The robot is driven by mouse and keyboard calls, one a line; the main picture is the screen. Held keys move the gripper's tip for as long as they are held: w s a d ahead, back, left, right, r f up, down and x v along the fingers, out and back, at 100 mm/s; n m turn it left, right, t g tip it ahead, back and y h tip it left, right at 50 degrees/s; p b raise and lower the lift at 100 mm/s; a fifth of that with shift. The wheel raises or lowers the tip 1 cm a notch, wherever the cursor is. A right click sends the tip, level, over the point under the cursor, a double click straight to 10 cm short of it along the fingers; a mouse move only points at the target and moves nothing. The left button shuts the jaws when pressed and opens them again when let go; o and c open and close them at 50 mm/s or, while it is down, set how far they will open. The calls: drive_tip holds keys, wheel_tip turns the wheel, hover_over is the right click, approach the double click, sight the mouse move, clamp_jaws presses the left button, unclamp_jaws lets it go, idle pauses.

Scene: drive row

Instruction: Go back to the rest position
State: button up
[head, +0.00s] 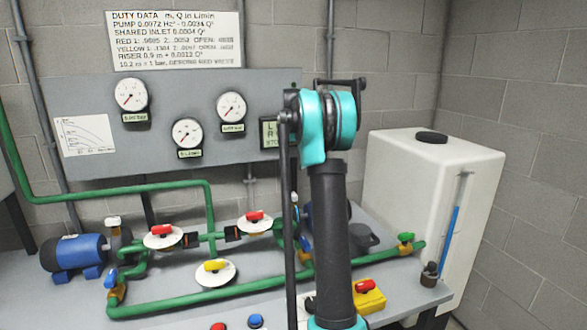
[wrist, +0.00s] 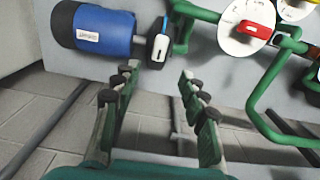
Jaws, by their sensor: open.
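My gripper (wrist: 160,80) is open and empty in the wrist view. Its two fingers stand wide apart over the front edge of the bench, with tiled floor showing between them. The blue motor (wrist: 98,28) lies beyond the left finger, and a valve with a red handle (wrist: 256,30) on a white disc is at the upper right. In the head view my arm (head: 330,200) stands up in front of the bench and hides part of the pipework and the panel's right end. The gripper itself cannot be made out in the head view.
Green pipes (head: 210,295) with red, yellow and green valve handles cover the bench (head: 80,310). The blue motor (head: 76,252) is at left. A gauge panel (head: 85,100) is behind. A white tank (head: 400,180) stands at right. A red button (head: 218,326) and blue button (head: 256,321) are in front.

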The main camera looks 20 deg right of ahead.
drive_tip(key=s+a+f+t, duration=0.1)
drive_tip(key=s+a+f, duration=0.3)
drive_tip(key=s+f, duration=0.4)
drive_tip(key=s+a+f+t, duration=0.1)
drive_tip(key=s+a+f, duration=0.4)
drive_tip(key=s, duration=1.4)
drive_tip(key=s+a+f+t, duration=0.2)
drive_tip(key=s+a+f, duration=0.3)
drive_tip(key=s+f, duration=0.6)
drive_tip(key=shift+s+a, duration=0.2)
drive_tip(key=shift+s, duration=1.25)
